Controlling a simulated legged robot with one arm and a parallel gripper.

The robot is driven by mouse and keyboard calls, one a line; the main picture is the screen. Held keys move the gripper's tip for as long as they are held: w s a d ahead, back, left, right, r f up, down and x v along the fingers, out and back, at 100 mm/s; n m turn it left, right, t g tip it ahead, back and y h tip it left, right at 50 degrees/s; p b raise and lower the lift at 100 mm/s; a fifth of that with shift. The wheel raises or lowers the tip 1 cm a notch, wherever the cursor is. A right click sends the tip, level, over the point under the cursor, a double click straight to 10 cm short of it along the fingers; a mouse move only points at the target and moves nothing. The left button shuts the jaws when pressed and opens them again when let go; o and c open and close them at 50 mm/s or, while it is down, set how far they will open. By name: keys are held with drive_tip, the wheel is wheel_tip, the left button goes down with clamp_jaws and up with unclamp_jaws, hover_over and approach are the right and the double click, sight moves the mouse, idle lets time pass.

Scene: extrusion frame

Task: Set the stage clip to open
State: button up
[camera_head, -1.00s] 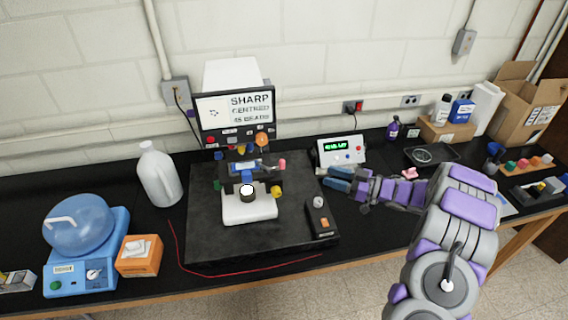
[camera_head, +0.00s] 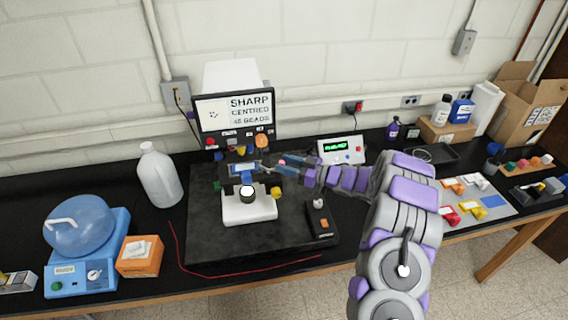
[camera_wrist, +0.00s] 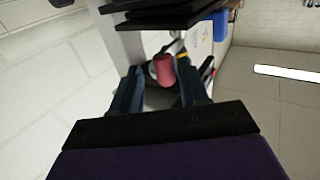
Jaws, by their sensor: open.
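The microscope (camera_head: 248,207) has a white base and stands on a dark slab, with its stage (camera_head: 240,170) in front of the column. My gripper (camera_head: 280,165) reaches in from the right, with its fingertips at the right side of the stage. In the wrist view, a red-pink cylindrical knob (camera_wrist: 163,70) lies between my two open fingers (camera_wrist: 158,78), with gaps visible beside it. Which part is the stage clip, and its setting, I cannot tell; my fingers cover that side in the head view.
A yellow knob (camera_head: 276,193) sits just below my fingers. A display box (camera_head: 341,150) is behind my arm, and a black handheld device (camera_head: 321,220) lies on the slab (camera_head: 225,245).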

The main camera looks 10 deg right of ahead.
drive_tip(key=shift+w+a, duration=0.15)
drive_tip(key=shift+a, duration=0.45)
drive_tip(key=shift+w+a, duration=0.15)
drive_tip(key=shift+a, duration=0.4)
